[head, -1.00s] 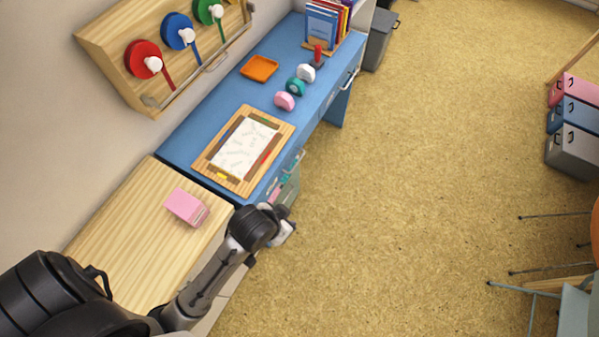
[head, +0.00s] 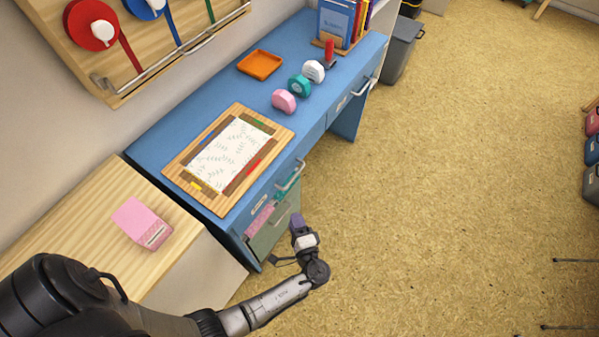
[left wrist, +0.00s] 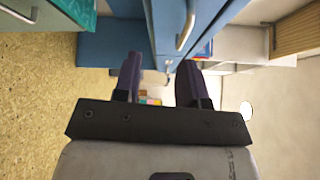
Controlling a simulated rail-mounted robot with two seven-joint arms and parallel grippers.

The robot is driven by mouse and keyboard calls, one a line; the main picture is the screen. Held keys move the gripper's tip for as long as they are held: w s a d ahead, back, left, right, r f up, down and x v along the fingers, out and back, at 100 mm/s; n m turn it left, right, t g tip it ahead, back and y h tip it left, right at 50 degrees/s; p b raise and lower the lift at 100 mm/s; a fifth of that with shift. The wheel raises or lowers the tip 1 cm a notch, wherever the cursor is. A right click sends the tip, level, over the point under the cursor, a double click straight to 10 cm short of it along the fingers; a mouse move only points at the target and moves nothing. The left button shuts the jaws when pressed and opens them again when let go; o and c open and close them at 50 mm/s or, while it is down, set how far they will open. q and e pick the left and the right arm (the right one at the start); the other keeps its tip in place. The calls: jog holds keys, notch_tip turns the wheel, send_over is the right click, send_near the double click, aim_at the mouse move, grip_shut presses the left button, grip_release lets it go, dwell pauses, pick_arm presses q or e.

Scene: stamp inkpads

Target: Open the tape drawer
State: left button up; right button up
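The blue desk (head: 205,87) has a nearer drawer with a silver handle (head: 290,175) and a farther drawer with a handle (head: 365,87). Both look shut. Their labels are too small to read, so I cannot tell which is the tape drawer. My right gripper is not in view.
Green-grey drawers (head: 272,234) sit under the desk's near end. A wooden board with a patterned sheet (head: 228,155), tape dispensers (head: 284,101) and an orange tray (head: 260,64) lie on top. A pink box (head: 141,222) stands on the wooden cabinet.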

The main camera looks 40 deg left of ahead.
pick_arm(q)
jog(key=w+a+r+t, duration=0.1)
jog(key=w+a, duration=0.2)
jog(key=w+a+r+m+t, duration=0.1)
jog(key=w+a, duration=0.2)
jog(key=w, duration=0.1)
jog(key=w+a+r+t, duration=0.1)
jog(key=w+a, duration=0.2)
jog(key=shift+w+r+m, duration=0.25)
jog(key=shift+r+m, duration=0.05)
dwell(0.4)
grip_shut()
dwell(0.4)
